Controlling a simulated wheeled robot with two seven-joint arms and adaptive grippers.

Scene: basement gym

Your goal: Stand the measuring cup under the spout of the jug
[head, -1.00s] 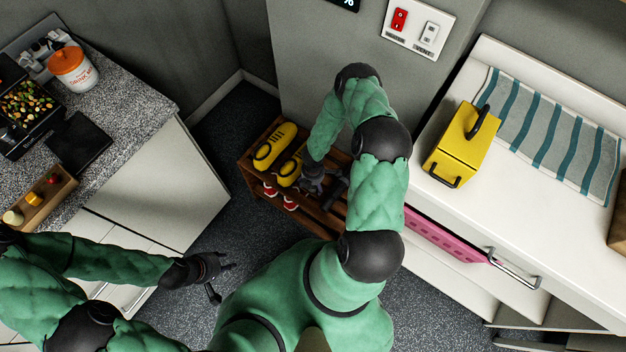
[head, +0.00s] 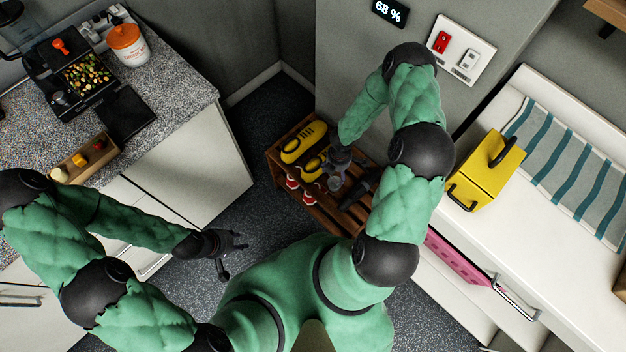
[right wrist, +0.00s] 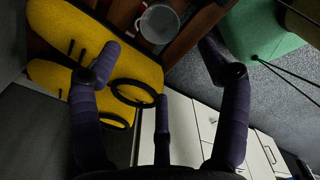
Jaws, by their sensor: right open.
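A small round cup with a pale inside (right wrist: 160,23), which looks like the measuring cup, is at the top of the right wrist view, at the wooden rack. My right gripper (right wrist: 163,72) is open and empty, with its fingers spread below the cup in that picture and apart from it. In the head view my right gripper (head: 345,168) is over the rack. My left gripper (head: 235,252) is open and empty over the floor. A white container with an orange lid (head: 129,47) stands on the speckled counter; I cannot tell whether it is the jug, and no spout shows.
The wooden rack (head: 278,158) holds yellow shoe-like things (head: 303,142) and red-and-white items (head: 308,197). The speckled counter (head: 180,95) also carries a black appliance, a dark flat pad (head: 126,115) and a wooden tray (head: 64,176). A yellow box (head: 487,172) stands on the white bench.

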